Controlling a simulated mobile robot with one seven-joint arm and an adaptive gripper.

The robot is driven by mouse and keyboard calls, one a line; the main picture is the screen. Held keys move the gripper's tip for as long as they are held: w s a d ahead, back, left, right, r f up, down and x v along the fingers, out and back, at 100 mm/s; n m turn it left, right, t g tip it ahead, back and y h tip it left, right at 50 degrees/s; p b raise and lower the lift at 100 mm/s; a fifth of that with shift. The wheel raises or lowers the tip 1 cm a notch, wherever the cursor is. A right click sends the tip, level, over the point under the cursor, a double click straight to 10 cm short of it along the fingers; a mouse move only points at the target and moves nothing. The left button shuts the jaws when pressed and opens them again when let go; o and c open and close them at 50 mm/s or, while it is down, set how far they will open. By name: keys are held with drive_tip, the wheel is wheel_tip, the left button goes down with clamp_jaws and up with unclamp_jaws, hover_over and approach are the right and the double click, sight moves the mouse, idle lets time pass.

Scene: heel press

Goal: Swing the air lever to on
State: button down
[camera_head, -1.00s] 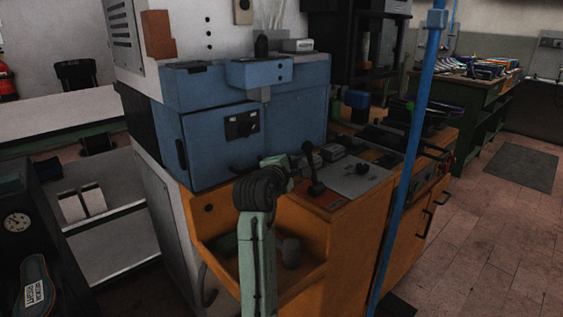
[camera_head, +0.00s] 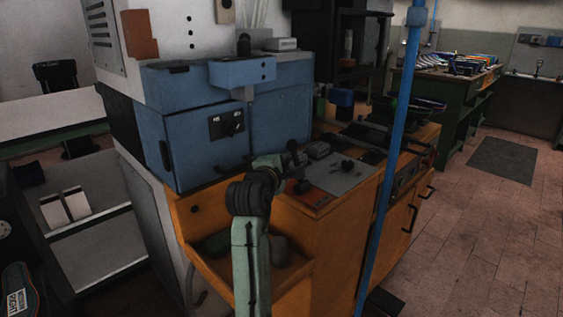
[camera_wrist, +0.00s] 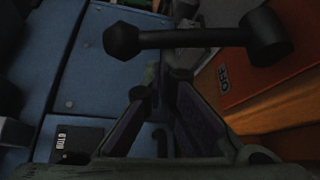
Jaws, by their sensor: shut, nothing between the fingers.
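The air lever is a black lever (camera_head: 298,166) with a knobbed top, standing tilted on the orange and grey panel of the machine's bench in the head view. In the wrist view its dark rod (camera_wrist: 190,38) lies across the top, with the faceted knob at left and the thick pivot at right. My gripper (camera_head: 280,162) is close to the lever's left side in the head view, partly hidden by my wrist. Its fingers (camera_wrist: 165,75) are shut and empty in the wrist view, just below the rod. Whether they touch it is not clear.
The blue machine cabinet (camera_head: 205,140) stands close behind and left of my gripper. An orange tray (camera_head: 200,215) with grey items lies below my arm. A blue vertical pole (camera_head: 390,160) rises right of the lever. Open tiled floor (camera_head: 480,240) lies at right.

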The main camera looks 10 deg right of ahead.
drive_tip(key=shift+s+d+r+m, duration=0.1)
drive_tip(key=shift+s+d+m, duration=0.1)
drive_tip(key=shift+s+m, duration=0.1)
drive_tip(key=shift+s+d+r+m+t+b, duration=0.1)
drive_tip(key=shift+s+d+m+t+b, duration=0.15)
drive_tip(key=shift+t+b, duration=0.2)
drive_tip(key=s+d+m+b, duration=0.1)
drive_tip(key=s+m+t+h+b, duration=0.1)
drive_tip(key=m, duration=0.1)
drive_tip(key=s+d+m+t, duration=0.1)
drive_tip(key=shift+s+d+r+h+b, duration=0.3)
drive_tip(key=shift+s+d+r+b, duration=0.05)
drive_tip(key=shift+r+b, duration=0.05)
drive_tip(key=shift+a, duration=0.1)
idle(0.5)
